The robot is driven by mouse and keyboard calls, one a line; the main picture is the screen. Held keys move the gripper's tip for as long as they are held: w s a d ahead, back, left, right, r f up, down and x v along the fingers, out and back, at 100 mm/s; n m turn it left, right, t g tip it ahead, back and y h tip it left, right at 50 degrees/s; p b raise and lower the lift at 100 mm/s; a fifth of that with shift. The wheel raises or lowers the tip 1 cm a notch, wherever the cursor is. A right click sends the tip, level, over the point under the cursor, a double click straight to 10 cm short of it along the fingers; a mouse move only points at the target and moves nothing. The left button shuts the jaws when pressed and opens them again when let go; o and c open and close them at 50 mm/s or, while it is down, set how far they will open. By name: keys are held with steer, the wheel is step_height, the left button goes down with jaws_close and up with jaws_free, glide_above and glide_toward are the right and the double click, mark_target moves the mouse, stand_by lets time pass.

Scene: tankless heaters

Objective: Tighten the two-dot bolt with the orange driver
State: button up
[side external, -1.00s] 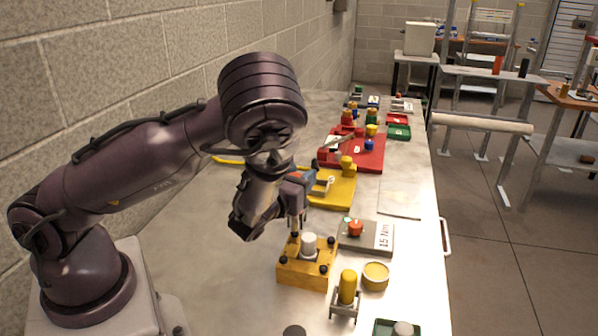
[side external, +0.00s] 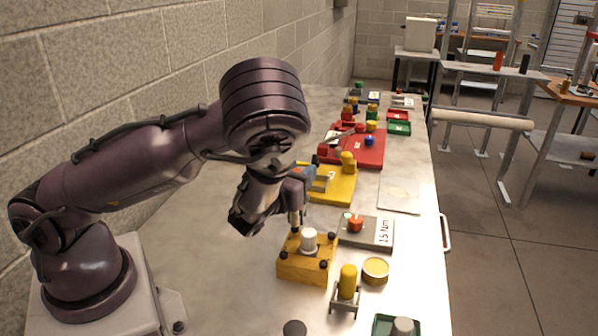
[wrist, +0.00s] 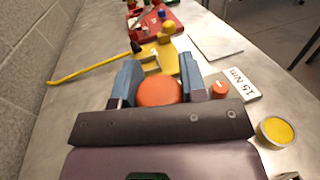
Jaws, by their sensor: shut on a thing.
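My gripper (wrist: 156,84) is shut on the orange driver (wrist: 160,92), whose round orange top shows between the blue fingers in the wrist view. The shaft reaches the far left corner of a yellow block (side external: 302,271). Whether its tip is seated on a bolt is too small to tell. The block carries dark bolts (side external: 323,264) near its corners around a white cylinder (side external: 309,237). Dot marks on the bolts cannot be made out, and the block is hidden in the wrist view.
A grey "15 Nm" plate (side external: 379,232) with an orange-red knob (side external: 355,223) stands right of the block. A yellow cylinder on a stand (side external: 348,281) and a round yellow tin (side external: 375,269) are in front. Yellow (side external: 340,190) and red (side external: 370,150) trays lie behind.

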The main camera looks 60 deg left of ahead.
steer(key=shift+f, duration=0.6)
stand_by(1.8)
steer(key=shift+r, duration=3.6)
